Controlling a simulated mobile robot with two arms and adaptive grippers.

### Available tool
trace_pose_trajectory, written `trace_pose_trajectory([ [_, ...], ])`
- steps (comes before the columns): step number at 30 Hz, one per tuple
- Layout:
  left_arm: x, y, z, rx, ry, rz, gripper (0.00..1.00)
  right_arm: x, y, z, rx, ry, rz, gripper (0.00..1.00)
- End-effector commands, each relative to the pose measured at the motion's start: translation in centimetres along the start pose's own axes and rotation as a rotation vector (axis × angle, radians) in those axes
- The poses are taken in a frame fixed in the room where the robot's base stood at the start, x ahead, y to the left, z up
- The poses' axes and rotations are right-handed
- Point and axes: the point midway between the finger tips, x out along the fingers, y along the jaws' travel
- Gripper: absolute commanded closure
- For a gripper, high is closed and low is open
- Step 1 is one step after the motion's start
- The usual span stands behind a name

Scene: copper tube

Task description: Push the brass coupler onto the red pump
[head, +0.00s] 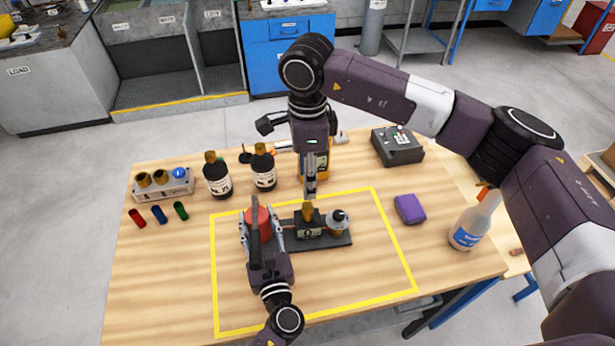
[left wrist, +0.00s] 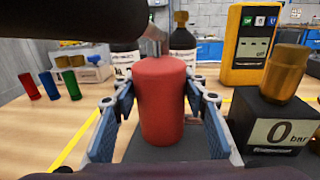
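The red pump (head: 264,222) stands upright at the left of the yellow outline. In the left wrist view the pump (left wrist: 162,105) sits between the blue finger pads, which meet its sides. My left gripper (head: 262,228) is around it and looks shut on it. A dark bar with a grey metal end lies over the pump's top. The brass coupler (head: 307,211) sits upright on the black gauge box (head: 309,229), reading "0 bar", right of the pump; it also shows in the left wrist view (left wrist: 288,70). My right gripper (head: 311,188) points down near the coupler; its finger opening is unclear.
A dark plate (head: 325,245) carries the gauge box and a grey-and-brass fitting (head: 338,222). A yellow meter (left wrist: 253,48), bottles (head: 217,176), a purple block (head: 410,209) and a spray bottle (head: 470,225) stand around. The outline's front right is clear.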

Motion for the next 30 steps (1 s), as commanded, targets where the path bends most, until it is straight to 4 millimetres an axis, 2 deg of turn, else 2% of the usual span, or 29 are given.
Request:
trace_pose_trajectory([
  [1,-0.1,0.0,-0.1,0.000,0.001,-0.001,0.54,0.0,0.0,0.0,0.000,0.000,0.000,0.59],
  [5,0.0,0.0,-0.1,0.000,0.001,-0.001,0.40,0.0,0.0,0.0,0.000,0.000,0.000,0.59],
  [13,-0.1,0.0,0.0,0.000,0.000,0.000,0.40,0.1,0.0,0.0,0.000,0.000,0.000,0.59],
  [16,-0.7,0.0,-0.1,0.000,0.001,-0.001,0.40,0.1,0.0,0.0,0.000,0.000,0.000,0.59],
  [20,-2.6,0.0,-0.1,0.001,0.003,-0.001,0.40,0.1,0.0,0.0,0.000,0.000,0.000,0.59],
  [30,-9.6,0.0,-0.1,0.001,0.003,-0.002,0.40,0.1,0.0,0.0,0.000,0.000,0.000,0.59],
])
